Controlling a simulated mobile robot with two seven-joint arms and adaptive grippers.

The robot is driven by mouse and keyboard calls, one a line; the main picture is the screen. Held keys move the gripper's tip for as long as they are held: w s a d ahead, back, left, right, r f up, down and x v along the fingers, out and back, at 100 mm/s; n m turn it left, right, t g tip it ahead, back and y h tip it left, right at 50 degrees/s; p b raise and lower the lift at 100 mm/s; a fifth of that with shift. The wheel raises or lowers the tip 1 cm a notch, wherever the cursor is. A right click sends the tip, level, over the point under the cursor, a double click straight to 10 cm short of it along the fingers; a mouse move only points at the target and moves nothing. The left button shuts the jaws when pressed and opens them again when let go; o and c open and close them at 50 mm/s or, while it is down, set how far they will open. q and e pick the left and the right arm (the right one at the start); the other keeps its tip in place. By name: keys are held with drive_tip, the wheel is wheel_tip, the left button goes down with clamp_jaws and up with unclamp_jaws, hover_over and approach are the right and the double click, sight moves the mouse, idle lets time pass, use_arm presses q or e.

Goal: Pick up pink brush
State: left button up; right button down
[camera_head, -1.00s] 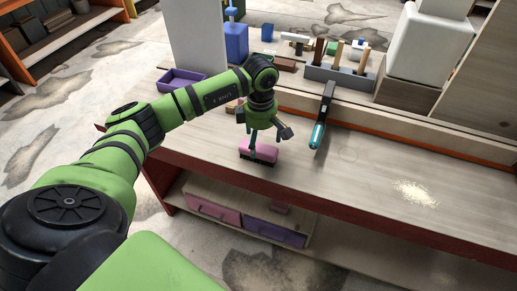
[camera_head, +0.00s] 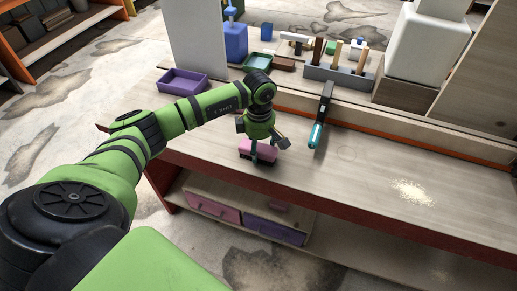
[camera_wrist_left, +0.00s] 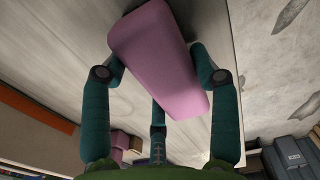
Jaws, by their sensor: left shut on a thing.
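The pink brush (camera_head: 258,153) is on the wooden workbench (camera_head: 350,180) near its front edge, with dark bristles underneath. My left gripper (camera_head: 257,146) points down over it, with its fingers around the brush's sides. In the left wrist view the pink block of the brush (camera_wrist_left: 163,60) lies between the teal fingers of my left gripper (camera_wrist_left: 160,75), which are shut on it. I cannot tell whether the bristles still touch the bench. My right gripper is not in view.
A teal-handled tool (camera_head: 319,125) lies to the right of my left gripper. A purple tray (camera_head: 183,80) and a grey tool holder (camera_head: 338,80) stand further back. Pale crumbs (camera_head: 413,193) lie on the right of the bench. Drawers (camera_head: 272,229) are below. The bench's middle front is clear.

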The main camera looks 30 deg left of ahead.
sight(263, 146)
use_arm(q)
drive_tip(key=shift+w+r, duration=0.1)
drive_tip(key=shift+r, duration=0.3)
drive_tip(key=r+b, duration=0.1)
drive_tip(key=d+r+b, duration=0.1)
drive_tip(key=r, duration=0.1)
drive_tip(key=shift+r, duration=0.3)
drive_tip(key=d+r+b, duration=0.3)
drive_tip(key=d+r, duration=0.3)
drive_tip(key=d, duration=0.4)
drive_tip(key=shift+s+d+r, duration=0.3)
